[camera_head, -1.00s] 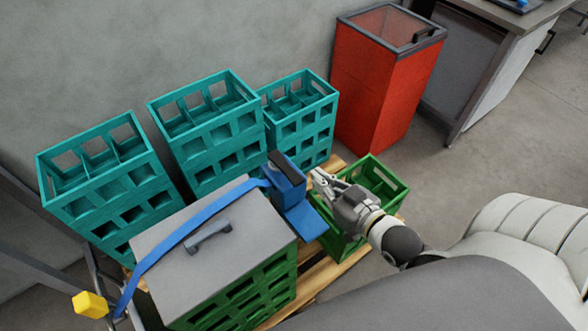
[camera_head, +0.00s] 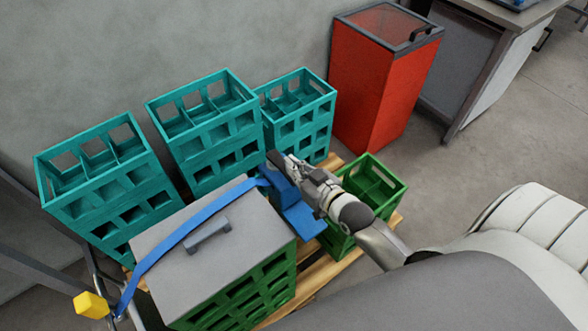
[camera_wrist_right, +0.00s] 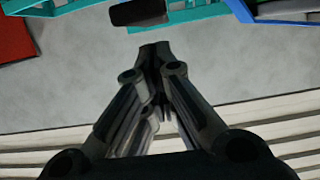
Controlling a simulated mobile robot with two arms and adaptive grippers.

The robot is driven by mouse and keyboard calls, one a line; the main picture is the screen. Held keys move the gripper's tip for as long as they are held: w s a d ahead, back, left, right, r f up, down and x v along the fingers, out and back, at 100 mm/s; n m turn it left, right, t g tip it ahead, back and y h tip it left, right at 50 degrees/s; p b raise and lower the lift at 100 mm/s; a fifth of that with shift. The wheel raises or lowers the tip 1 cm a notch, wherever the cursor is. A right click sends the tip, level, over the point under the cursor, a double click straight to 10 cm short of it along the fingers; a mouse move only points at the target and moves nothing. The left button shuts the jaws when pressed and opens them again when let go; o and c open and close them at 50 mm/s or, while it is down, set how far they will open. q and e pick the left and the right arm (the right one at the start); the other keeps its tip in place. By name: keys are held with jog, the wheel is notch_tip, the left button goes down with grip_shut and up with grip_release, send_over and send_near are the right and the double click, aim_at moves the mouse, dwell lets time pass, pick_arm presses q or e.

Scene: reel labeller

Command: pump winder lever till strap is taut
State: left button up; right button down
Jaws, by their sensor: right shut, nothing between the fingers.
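The blue winder (camera_head: 279,188) sits at the right edge of the grey lid (camera_head: 165,228), partly hidden by my right gripper. Its dark lever pad (camera_wrist_right: 140,13) shows at the top of the right wrist view, with a blue part of the winder (camera_wrist_right: 275,10) to its right. The blue strap (camera_head: 185,232) runs from the winder across the lid and down its left side; I cannot tell how tight it is. My right gripper (camera_head: 280,160) is shut and empty over the winder in the head view. In the wrist view its fingertips (camera_wrist_right: 154,48) point toward the pad, apparently apart from it.
Teal crates (camera_head: 215,135) stand behind the lid. Green crates (camera_head: 240,298) are under the lid, and an open green crate (camera_head: 392,208) is at the right on the wooden pallet (camera_head: 322,275). A red bin (camera_head: 375,95) stands behind. A yellow block (camera_head: 90,305) is at lower left.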

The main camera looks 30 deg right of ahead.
jog(key=shift+f, duration=0.65)
jog(key=shift+s+f, duration=0.25)
jog(key=shift+f, duration=0.4)
jog(key=shift+s+f, duration=0.25)
jog(key=shift+f, duration=0.4)
jog(key=shift+p, duration=0.3)
